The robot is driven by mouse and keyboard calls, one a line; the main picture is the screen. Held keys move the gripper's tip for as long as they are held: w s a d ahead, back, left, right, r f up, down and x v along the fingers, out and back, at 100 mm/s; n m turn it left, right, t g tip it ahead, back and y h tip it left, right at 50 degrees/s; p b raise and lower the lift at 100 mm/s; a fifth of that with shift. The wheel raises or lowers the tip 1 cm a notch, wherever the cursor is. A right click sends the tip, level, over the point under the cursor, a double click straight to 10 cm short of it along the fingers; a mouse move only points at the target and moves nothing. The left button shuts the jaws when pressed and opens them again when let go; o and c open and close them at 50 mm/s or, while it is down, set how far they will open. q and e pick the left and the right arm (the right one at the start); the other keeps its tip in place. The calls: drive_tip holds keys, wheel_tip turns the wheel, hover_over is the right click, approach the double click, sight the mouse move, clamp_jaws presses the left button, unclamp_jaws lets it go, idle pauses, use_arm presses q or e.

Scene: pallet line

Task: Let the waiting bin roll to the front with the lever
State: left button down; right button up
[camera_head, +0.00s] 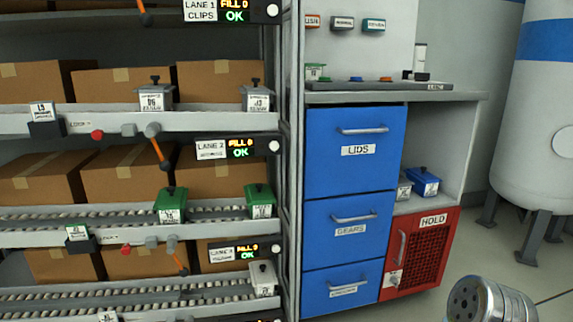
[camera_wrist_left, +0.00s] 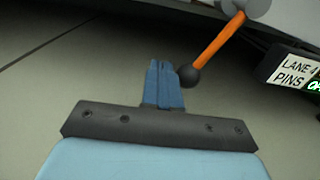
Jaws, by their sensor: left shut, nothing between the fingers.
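In the left wrist view my left gripper (camera_wrist_left: 162,72) is shut and empty, its blue fingers pressed together. An orange lever (camera_wrist_left: 218,47) with a black ball knob (camera_wrist_left: 188,76) hangs down just right of the fingertips. I cannot tell whether knob and fingers touch. The sign beside it (camera_wrist_left: 292,72) reads LANE 4 PINS. In the head view three other orange levers show, at the top (camera_head: 145,12), middle (camera_head: 158,152) and lower (camera_head: 178,258) levels. Grey bins (camera_head: 155,97) and green bins (camera_head: 171,210) stand on the lanes. Lane 4 lies mostly below the picture, its bin not identifiable.
Cardboard boxes (camera_head: 124,90) fill the shelves behind the rails. Right of the rack stand a blue drawer cabinet (camera_head: 350,180), a red HOLD cage (camera_head: 423,265) and a white tank (camera_head: 545,90). Grey floor (camera_wrist_left: 60,75) lies open left of the gripper.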

use_arm(q)
drive_tip(key=shift+w+d+p, duration=0.25)
drive_tip(key=shift+d, duration=0.7)
drive_tip(key=shift+w+d+p, duration=0.2)
drive_tip(key=shift+d, duration=0.75)
drive_tip(key=shift+w+d+p, duration=0.25)
drive_tip(key=shift+d, duration=0.7)
drive_tip(key=shift+p+v, duration=1.05)
drive_tip(key=shift+v, duration=0.15)
drive_tip(key=s+p, duration=0.3)
drive_tip(key=s, duration=0.1)
drive_tip(key=shift+s+r, duration=0.1)
drive_tip(key=shift+s, duration=0.8)
